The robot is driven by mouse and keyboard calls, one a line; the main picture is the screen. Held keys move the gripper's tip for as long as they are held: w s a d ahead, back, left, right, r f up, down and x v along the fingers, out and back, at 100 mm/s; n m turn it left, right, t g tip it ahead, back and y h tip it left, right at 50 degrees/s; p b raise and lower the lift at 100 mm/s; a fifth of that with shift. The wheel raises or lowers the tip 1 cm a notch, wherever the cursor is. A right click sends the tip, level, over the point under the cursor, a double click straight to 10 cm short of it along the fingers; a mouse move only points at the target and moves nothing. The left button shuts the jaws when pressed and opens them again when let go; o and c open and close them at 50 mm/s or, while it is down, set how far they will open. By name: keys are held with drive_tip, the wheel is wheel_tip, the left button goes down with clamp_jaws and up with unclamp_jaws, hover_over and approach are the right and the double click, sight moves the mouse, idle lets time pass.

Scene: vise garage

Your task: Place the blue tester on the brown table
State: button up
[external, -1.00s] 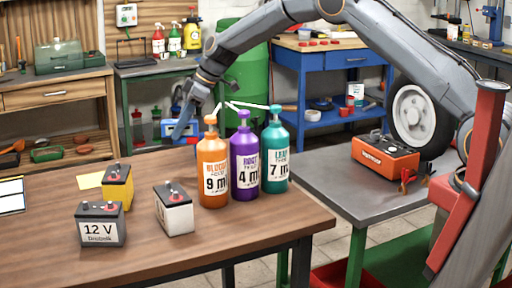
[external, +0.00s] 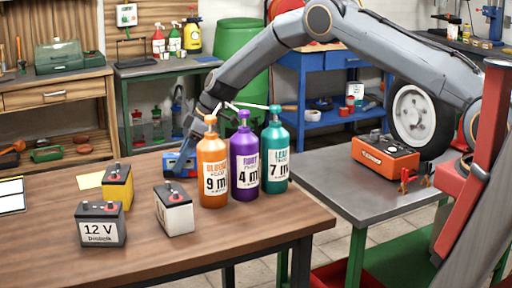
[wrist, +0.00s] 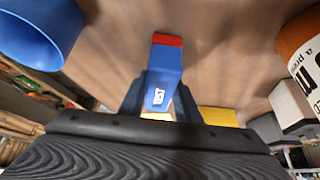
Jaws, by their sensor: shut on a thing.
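The blue tester (external: 170,162), a blue block with a red end, is held by my gripper (external: 184,164) at the back edge of the brown table (external: 250,238), left of the orange bottle. In the wrist view the tester (wrist: 163,75) sits between both fingers, its red end pointing away from my gripper. The brown tabletop (wrist: 222,50) fills the background behind it. The fingers partly cover the tester in the external view. I cannot tell whether it touches the tabletop.
Orange (external: 213,172), purple (external: 244,160) and teal (external: 275,155) bottles stand close on the right. White (external: 174,210), yellow (external: 117,187) and black (external: 101,225) batteries stand nearer the front. A blue rounded object (wrist: 40,25) shows in the wrist view. The front right tabletop is clear.

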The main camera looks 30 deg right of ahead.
drive_tip(key=shift+f, duration=0.1)
drive_tip(key=o, duration=1.1)
drive_tip(key=shift+o, duration=0.2)
drive_tip(key=r+b, duration=0.1)
drive_tip(key=r, duration=0.2)
drive_tip(key=d+r+b, duration=0.1)
drive_tip(key=r, duration=0.2)
drive_tip(key=r+b, duration=0.1)
drive_tip(key=r, duration=0.3)
drive_tip(key=shift+s+d, duration=0.2)
drive_tip(key=shift+s, duration=0.1)
